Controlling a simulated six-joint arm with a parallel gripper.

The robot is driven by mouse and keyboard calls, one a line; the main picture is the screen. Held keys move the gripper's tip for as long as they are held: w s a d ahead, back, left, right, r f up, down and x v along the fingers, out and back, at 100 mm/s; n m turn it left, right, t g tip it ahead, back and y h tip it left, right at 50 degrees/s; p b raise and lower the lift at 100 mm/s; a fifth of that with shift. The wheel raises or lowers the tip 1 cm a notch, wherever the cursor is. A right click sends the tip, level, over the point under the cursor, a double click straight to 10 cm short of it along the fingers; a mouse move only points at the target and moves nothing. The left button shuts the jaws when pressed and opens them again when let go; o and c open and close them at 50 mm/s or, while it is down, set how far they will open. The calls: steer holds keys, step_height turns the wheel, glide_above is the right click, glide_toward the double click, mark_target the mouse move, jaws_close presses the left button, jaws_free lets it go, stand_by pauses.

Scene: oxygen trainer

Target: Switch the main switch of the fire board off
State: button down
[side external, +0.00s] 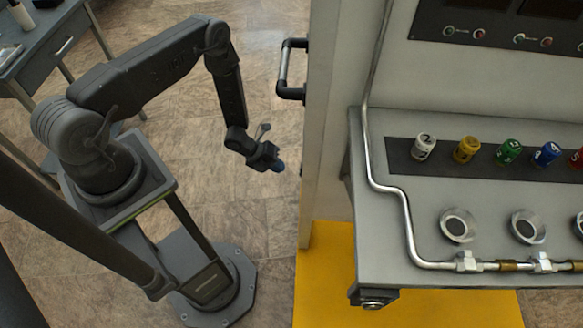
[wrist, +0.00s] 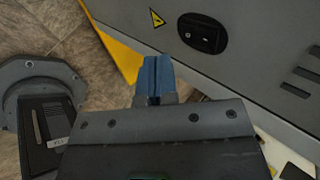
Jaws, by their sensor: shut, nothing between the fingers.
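A black switch (wrist: 203,33) is set in the grey side panel (wrist: 255,55) of a cabinet in the wrist view, above and right of my fingertips. It has small light marks on its face, but I cannot read its position. My gripper (wrist: 155,80) is shut and empty, its blue fingertips together and apart from the switch. In the side external view my gripper (side external: 280,166) hangs just left of the tall board (side external: 332,130). The switch is not visible in that view.
A yellow warning triangle (wrist: 157,17) lies left of the switch. A dark handle (side external: 284,70) sticks out of the board above my gripper. A grey bench (side external: 440,240) with several coloured cans and a silver pipe (side external: 383,188) stands right of the board.

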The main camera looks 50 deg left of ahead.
steer(key=shift+w+d+f, duration=0.25)
steer(key=shift+w+d, duration=0.55)
steer(key=shift+w+d+f, duration=0.25)
steer(key=shift+w+d, duration=0.55)
steer(key=shift+w+d, duration=0.1)
steer(key=shift+d, duration=0.05)
steer(key=shift+r, duration=0.8)
